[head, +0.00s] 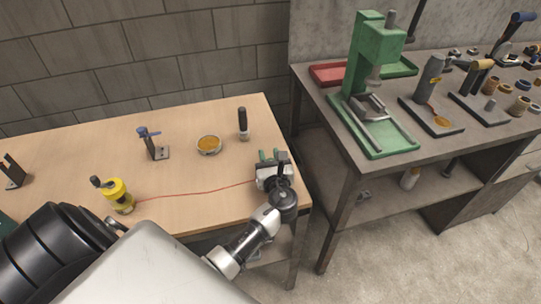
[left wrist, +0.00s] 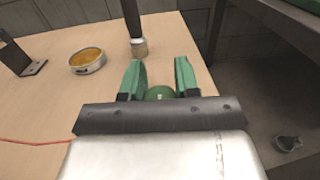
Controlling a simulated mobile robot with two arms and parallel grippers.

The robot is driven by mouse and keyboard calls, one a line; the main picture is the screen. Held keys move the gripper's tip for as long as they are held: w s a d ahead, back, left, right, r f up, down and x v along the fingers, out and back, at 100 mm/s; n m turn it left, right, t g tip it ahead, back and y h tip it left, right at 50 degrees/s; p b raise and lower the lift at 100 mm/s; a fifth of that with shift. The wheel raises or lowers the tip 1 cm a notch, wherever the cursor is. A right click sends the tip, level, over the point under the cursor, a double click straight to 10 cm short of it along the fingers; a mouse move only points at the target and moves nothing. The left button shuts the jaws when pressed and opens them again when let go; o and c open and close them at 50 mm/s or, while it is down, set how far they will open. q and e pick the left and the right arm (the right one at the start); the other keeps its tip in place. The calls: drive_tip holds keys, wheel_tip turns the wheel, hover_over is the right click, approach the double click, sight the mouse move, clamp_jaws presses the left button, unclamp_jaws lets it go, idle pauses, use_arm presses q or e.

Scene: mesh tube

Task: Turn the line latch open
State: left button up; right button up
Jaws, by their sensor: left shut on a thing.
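My left gripper (head: 268,156) is over the right end of the wooden table. In the left wrist view its green fingers (left wrist: 158,80) are close around a small green round thing (left wrist: 160,93), mostly hidden by the gripper body. I cannot tell whether this is the line latch. A red line (head: 200,192) runs from a yellow reel with a dark crank (head: 117,196) to beneath my left gripper, where its end is hidden. A small dark bracket with a blue lever (head: 150,143) stands further back, apart from the gripper. My right gripper is not in view.
A round tin with orange contents (head: 209,145) and an upright dark-handled tool (head: 242,124) stand behind the gripper. A black bracket (head: 12,170) is at far left. A grey bench (head: 340,165) with a green press (head: 370,60) stands right. The table's middle is mostly clear.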

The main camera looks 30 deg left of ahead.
use_arm(q)
drive_tip(key=shift+n+g+y, duration=0.4)
drive_tip(key=shift+g, duration=0.1)
drive_tip(key=o, duration=0.9)
drive_tip(key=shift+o, duration=0.2)
drive_tip(key=shift+s, duration=0.1)
drive_tip(key=b+v, duration=0.1)
drive_tip(key=v, duration=0.9)
drive_tip(key=shift+s+d, duration=0.2)
drive_tip(key=shift+d, duration=0.1)
